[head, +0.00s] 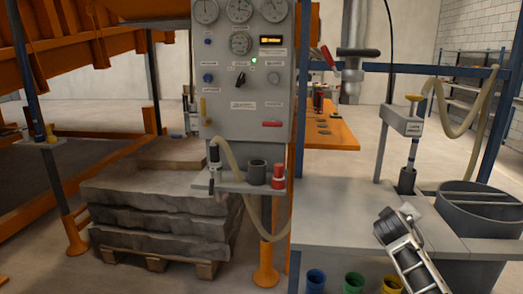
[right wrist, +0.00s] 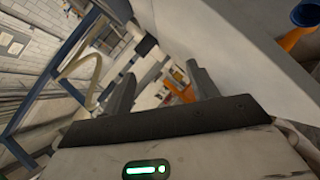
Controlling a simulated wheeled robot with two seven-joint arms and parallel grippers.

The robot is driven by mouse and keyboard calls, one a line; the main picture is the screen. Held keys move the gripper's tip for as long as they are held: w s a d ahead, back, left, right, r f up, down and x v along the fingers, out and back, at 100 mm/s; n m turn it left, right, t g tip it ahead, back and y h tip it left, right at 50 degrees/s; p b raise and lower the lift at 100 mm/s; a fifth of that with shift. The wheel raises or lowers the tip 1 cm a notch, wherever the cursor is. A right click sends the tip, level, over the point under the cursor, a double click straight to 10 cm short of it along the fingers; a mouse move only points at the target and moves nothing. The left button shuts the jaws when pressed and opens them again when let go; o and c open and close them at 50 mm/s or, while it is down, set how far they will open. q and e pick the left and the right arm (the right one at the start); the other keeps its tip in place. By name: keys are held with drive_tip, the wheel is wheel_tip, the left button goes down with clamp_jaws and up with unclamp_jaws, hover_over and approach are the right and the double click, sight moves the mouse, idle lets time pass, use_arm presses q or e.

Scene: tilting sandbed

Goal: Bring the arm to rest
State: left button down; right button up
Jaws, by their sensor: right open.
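My right arm (head: 408,258) comes in at the bottom right of the head view, with a black rounded joint and pale metal links, over or in front of the grey bench. Its gripper cannot be made out clearly there. In the right wrist view my right gripper (right wrist: 161,71) is open, its two dark fingers apart with nothing between them. The view is tilted, with a pale surface to the right of the fingers. My left arm and gripper are not in view.
A grey control panel (head: 241,90) with gauges stands in the middle, above a small shelf (head: 240,184) with a red-capped item (head: 279,176). Stacked slabs (head: 160,215) lie on a pallet at left. The grey bench top (head: 335,215) is clear left of my arm; a grey bin (head: 485,222) is right.

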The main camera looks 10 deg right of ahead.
drive_tip(key=w+a+r+t+y, duration=0.2)
drive_tip(key=w+a+t+y, duration=0.1)
drive_tip(key=a+t+y, duration=0.15)
drive_tip(key=w+a+r+t+y, duration=0.3)
drive_tip(key=a, duration=0.3)
drive_tip(key=s+a+f+g+y, duration=0.1)
drive_tip(key=s+a+f+g, duration=0.1)
drive_tip(key=s+a+f, duration=0.6)
drive_tip(key=s+a+f+g+y, duration=0.2)
drive_tip(key=s+a+f, duration=0.2)
drive_tip(key=s+f, duration=0.65)
drive_tip(key=s+a+f+g, duration=0.1)
drive_tip(key=s+a+f, duration=0.1)
drive_tip(key=s, duration=0.7)
drive_tip(key=s+a+f+g+y, duration=0.1)
drive_tip(key=s+a+f, duration=0.2)
drive_tip(key=s, duration=0.7)
drive_tip(key=shift+a+f, duration=0.25)
drive_tip(key=shift+a, duration=0.95)
